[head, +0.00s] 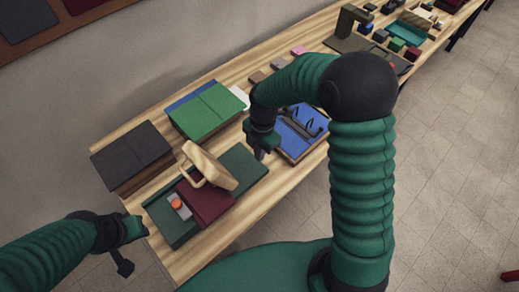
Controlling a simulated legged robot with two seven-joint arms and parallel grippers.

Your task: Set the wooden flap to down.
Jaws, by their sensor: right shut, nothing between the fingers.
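The wooden flap (210,165) is a pale wooden panel with a loop-like bar at its left side. It stands raised and tilted over a dark green and maroon base (205,198) on the wooden table. A small grey block with an orange button (177,205) sits on the left part of the base. My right gripper (260,153) is shut and empty, to the right of the flap and apart from it, near the green base's far right corner. My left gripper (135,250) is at the table's near left edge, away from the flap; its finger opening is unclear.
A dark box (132,155) and a green-covered box (206,112) stand behind the flap. A blue tray with dark handles (302,130) lies to the right of my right gripper. Several small blocks lie farther along the table (282,212). A wall runs behind it.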

